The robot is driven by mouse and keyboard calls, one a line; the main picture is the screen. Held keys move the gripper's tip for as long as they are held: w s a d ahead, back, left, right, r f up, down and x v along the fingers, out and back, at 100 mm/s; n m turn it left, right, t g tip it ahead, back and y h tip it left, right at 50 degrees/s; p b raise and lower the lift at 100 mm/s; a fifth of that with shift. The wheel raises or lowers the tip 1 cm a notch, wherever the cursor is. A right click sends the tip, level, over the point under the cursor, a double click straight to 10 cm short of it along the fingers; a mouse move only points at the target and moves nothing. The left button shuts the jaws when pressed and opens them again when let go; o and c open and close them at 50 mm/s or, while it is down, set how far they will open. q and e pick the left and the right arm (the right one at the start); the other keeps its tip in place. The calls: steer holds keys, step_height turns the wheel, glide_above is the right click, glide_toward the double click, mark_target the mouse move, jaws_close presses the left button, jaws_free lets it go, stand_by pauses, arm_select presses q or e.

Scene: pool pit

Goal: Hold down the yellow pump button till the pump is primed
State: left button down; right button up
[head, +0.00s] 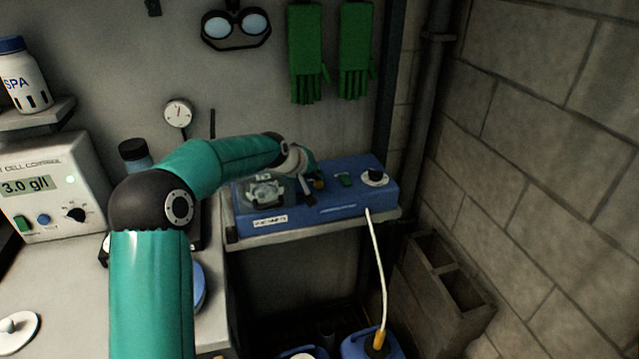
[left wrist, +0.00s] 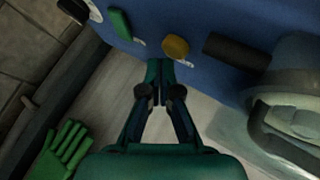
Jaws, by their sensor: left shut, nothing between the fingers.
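The blue pump box (head: 335,196) sits on a shelf against the back wall. Its yellow button (head: 319,184) is small in the head view, close by my left gripper (head: 311,178). In the left wrist view the yellow button (left wrist: 175,47) shows clearly on the blue face. There the fingertips of my left gripper (left wrist: 157,70) are shut together and empty, just below and left of the button in the picture. They do not cover it, and I see no clear contact. My right gripper is out of view.
A green switch (head: 344,180) and a black knob (head: 375,177) are right of the button. A clear-covered part (head: 264,190) is left of it. A white hose (head: 376,255) runs down to a blue can (head: 360,346). Green gloves (head: 306,50) hang above.

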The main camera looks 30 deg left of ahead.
mark_target(318, 184)
arm_select(q)
steer(key=shift+s+d+f, duration=0.15)
steer(key=shift+d+f, duration=0.1)
steer(key=shift+f, duration=0.55)
steer(key=shift+r+p, duration=0.9)
steer(key=r, duration=0.1)
steer(key=r+p, duration=0.2)
steer(key=shift+w+r, duration=0.25)
steer(key=shift+r, duration=0.1)
